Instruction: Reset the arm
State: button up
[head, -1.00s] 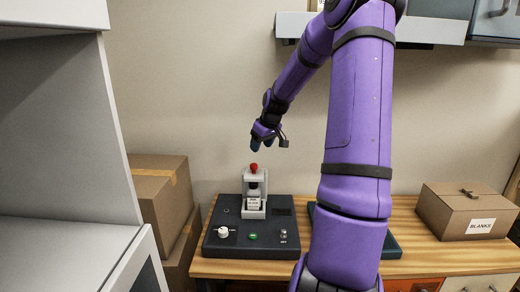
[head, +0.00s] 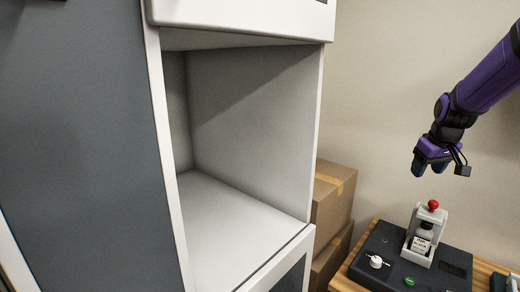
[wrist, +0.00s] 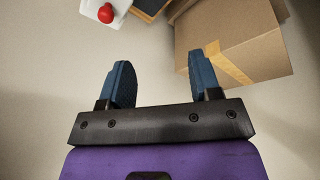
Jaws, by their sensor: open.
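My gripper (head: 432,167) hangs from my purple arm at the upper right of the head view, in the air above the press. In the wrist view its two blue fingers (wrist: 166,84) are spread apart with nothing between them. The mug press (head: 425,235) is a small light grey stand with a red knob (head: 433,204) on top, on a dark base (head: 440,280). The red knob also shows in the wrist view (wrist: 105,13), apart from the fingers. The base has a white dial (head: 376,262) and a green button (head: 409,281).
A tall cabinet with an empty open bay (head: 245,220) fills the left and middle of the head view. Cardboard boxes (head: 333,200) are stacked between it and the wooden table (head: 345,284). The wrist view shows a taped box (wrist: 235,40) beyond the fingers.

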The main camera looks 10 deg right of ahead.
jog(key=s+a+r, duration=0.4)
jog(key=a+r, duration=0.1)
jog(key=a, duration=0.4)
jog(key=s+a+r, duration=0.2)
jog(key=s+a, duration=0.5)
jog(key=s, duration=0.3)
jog(key=s+a+r+t+y, duration=0.1)
jog(key=s+a, duration=0.6)
jog(key=s, duration=0.4)
jog(key=shift+s+a+r+t, duration=0.15)
jog(key=shift+a+r+t, duration=0.15)
jog(key=shift+a+r, duration=0.1)
jog(key=shift+c, duration=0.5)
